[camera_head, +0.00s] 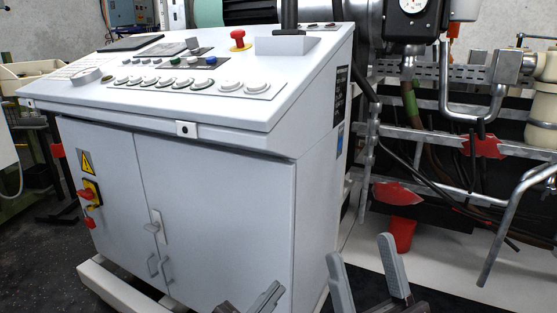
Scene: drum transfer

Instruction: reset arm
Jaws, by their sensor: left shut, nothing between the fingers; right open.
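My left gripper (270,294) shows at the bottom edge, in front of the lower right of the control cabinet. Its fingers are together with nothing between them, and most of it is cut off by the frame. My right gripper (362,248) is to its right, with two grey fingers pointing up and spread apart. Nothing is between them. Both grippers appear clear of the cabinet, though the exact gap cannot be told.
A white control cabinet (215,205) with a sloped button panel and a red emergency stop (238,37) fills the left and middle. Machinery with metal rails, bent handles (515,215) and a red funnel-shaped part (402,233) stands at right. Dark floor shows lower left.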

